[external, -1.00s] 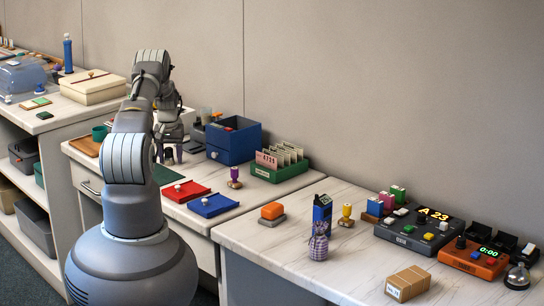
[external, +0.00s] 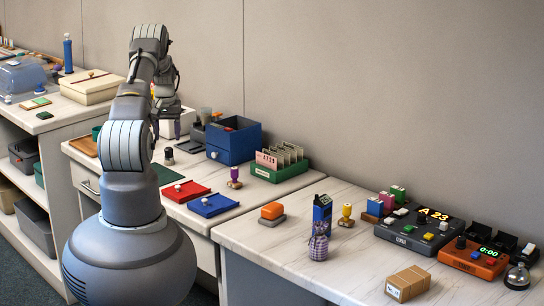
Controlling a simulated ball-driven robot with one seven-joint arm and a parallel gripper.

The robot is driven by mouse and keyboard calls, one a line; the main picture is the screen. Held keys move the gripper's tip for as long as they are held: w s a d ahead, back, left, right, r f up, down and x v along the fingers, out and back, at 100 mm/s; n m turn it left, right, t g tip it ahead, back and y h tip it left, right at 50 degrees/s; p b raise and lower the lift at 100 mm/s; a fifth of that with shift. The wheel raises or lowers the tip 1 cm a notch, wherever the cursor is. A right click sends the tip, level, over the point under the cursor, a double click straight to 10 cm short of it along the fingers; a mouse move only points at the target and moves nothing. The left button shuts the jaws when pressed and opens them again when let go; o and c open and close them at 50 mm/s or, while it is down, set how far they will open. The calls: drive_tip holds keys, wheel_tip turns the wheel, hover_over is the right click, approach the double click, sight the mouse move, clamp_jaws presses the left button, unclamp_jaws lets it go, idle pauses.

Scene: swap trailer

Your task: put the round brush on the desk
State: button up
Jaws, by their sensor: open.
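My gripper (external: 169,126) is open above the middle desk (external: 190,172), partly hidden by my own arm. The desk has a pale marbled top.
A blue drawer box (external: 233,142) and a green card tray (external: 279,165) stand to the right. A red tray (external: 183,191), a blue tray (external: 213,205) and a purple-handled stamp (external: 235,178) lie in front. A dark green mat (external: 165,174) is nearby.

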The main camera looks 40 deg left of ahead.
drive_tip(key=r, duration=0.3)
drive_tip(key=shift+s+d+r+p, duration=0.2)
drive_tip(key=shift+d+r+p, duration=0.05)
drive_tip(key=shift+r+p, duration=0.1)
drive_tip(key=w+d+r+m+t+y, duration=0.15)
drive_tip(key=w+d+r, duration=0.35)
drive_tip(key=r, duration=0.5)
drive_tip(key=w+d+r+m+t, duration=0.1)
drive_tip(key=w+d+r+t, duration=0.1)
drive_tip(key=w+d+r, duration=0.5)
drive_tip(key=d+r+m+t, duration=0.1)
drive_tip(key=d+r+t, duration=0.1)
drive_tip(key=d+r, duration=0.5)
drive_tip(key=d+r+m+t, duration=0.1)
drive_tip(key=d+r, duration=0.2)
drive_tip(key=r, duration=0.9)
drive_tip(key=s+d+r+m+t+h, duration=0.1)
drive_tip(key=s+d+r+t, duration=0.1)
drive_tip(key=s+d+r, duration=0.3)
drive_tip(key=s+d+r+m+t+h, duration=0.1)
drive_tip(key=s+d+r, duration=0.4)
drive_tip(key=d+r, duration=0.6)
drive_tip(key=s+d+r+m+t+h, duration=0.1)
drive_tip(key=s+d+r+t, duration=0.3)
drive_tip(key=d+r, duration=0.4)
wheel_tip(320, 180, up, 4)
drive_tip(key=shift+s+d+r+m+t, duration=0.1)
drive_tip(key=shift+s+d+m+t, duration=0.25)
drive_tip(key=shift+s+m, duration=0.5)
